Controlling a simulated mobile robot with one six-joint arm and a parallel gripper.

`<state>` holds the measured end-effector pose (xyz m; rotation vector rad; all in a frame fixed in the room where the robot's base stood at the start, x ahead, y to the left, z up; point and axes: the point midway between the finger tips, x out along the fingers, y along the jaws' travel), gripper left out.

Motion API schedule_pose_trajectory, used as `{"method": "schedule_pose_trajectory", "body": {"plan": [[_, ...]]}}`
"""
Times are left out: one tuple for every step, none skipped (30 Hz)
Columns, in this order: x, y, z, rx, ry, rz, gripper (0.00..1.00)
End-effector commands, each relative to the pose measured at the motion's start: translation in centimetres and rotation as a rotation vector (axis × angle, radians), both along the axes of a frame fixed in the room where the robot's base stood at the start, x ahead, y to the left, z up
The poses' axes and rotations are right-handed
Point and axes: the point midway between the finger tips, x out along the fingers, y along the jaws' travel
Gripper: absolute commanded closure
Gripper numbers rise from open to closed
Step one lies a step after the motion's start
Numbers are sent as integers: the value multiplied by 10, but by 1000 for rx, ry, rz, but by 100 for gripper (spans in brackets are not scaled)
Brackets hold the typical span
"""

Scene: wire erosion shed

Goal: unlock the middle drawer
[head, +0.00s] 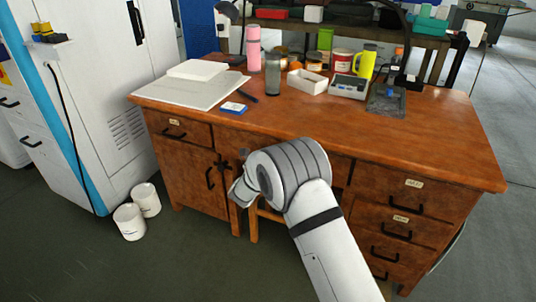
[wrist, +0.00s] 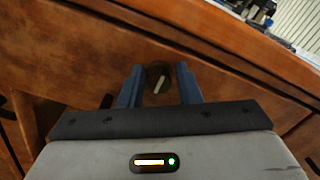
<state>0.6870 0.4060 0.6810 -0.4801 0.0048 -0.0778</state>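The middle drawer (head: 340,168) is the wide wooden front under the desk top, largely hidden behind my arm in the head view. Its wood front (wrist: 85,45) fills much of the wrist view and looks shut. A round dark lock (wrist: 158,80) with a pale, slightly tilted turning piece sits on the wood. My gripper (wrist: 159,68) is open, with one blue finger on each side of the lock. A gap shows between each finger and the pale piece. Whether the fingers touch the lock's rim cannot be told. In the head view my arm hides the lock and fingers.
The wooden desk (head: 400,135) has labelled drawers at right and a drawer over a cupboard at left. Bottles, a notebook (head: 190,90) and boxes stand on top. Two white buckets (head: 130,221) and a white cabinet (head: 85,80) are at left. Open floor lies in front.

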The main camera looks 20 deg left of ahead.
Motion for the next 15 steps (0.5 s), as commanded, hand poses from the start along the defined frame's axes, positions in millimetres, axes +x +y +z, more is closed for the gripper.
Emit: {"method": "schedule_pose_trajectory", "body": {"plan": [[0,-1,-2,-2,4,-1,65],[0,-1,-3,-3,5,-1,63],[0,-1,-4,-3,6,-2,59],[-1,-1,-4,-3,7,-2,57],[-1,-2,-5,-3,8,-2,55],[-1,-2,-5,-3,8,-2,54],[-1,-2,-5,-3,9,-2,54],[-1,-2,-6,-4,9,-2,54],[-1,-2,-6,-4,10,-3,54],[-1,-2,-7,-4,11,-2,54],[-1,-2,-7,-4,11,-2,54],[-2,-2,-7,-5,12,-2,54],[-3,-2,-7,-5,12,-2,54],[-5,-1,-7,-5,12,-2,54],[-9,-1,-7,-5,12,-1,54]]}}
